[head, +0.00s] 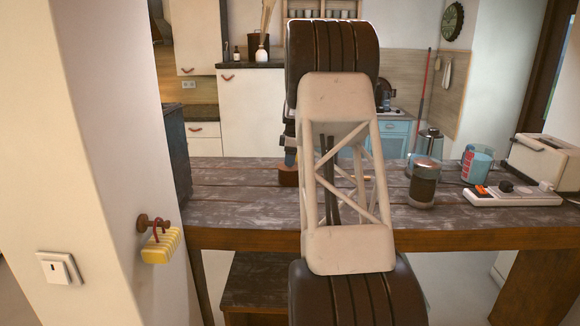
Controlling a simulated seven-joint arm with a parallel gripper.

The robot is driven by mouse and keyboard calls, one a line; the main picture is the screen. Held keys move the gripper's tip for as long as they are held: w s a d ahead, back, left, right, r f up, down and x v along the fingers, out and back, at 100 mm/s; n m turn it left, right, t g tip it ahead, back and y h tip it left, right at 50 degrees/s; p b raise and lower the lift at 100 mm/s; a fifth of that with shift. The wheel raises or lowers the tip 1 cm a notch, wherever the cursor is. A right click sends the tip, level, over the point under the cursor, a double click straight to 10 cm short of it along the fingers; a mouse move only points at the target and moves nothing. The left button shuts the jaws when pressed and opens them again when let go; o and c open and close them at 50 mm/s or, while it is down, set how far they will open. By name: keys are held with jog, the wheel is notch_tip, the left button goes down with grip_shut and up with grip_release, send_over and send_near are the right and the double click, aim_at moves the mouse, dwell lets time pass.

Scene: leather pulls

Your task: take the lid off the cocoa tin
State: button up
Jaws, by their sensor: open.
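A round canister (423,186) with a dark brown middle band and paler top and bottom stands upright on the wooden table, right of my arm. It looks like the cocoa tin, though no label is readable. Its top (426,163) appears to be in place. My arm fills the middle of the head view and hides most of my gripper. A dark part with a blue tip (290,157), seemingly of my gripper, shows left of the arm link, above a small brown wooden object (288,176). My gripper is open and apart from the canister.
Behind the canister is a metal container (429,143). A yellow padlock-like object (162,247) hangs on the left wall. The table's left part is clear.

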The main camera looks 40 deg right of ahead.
dwell(0.4)
jog(key=c, duration=1)
jog(key=shift+r, duration=0.15)
jog(key=shift+r, duration=1.75)
jog(key=s+a, duration=0.3)
jog(key=s, duration=0.1)
jog(key=s+a+r, duration=0.1)
jog(key=s+a, duration=0.2)
jog(key=s, duration=0.1)
jog(key=s+a, duration=0.4)
jog(key=shift+s+r, duration=0.15)
jog(key=shift+s, duration=0.15)
jog(key=shift+d, duration=0.1)
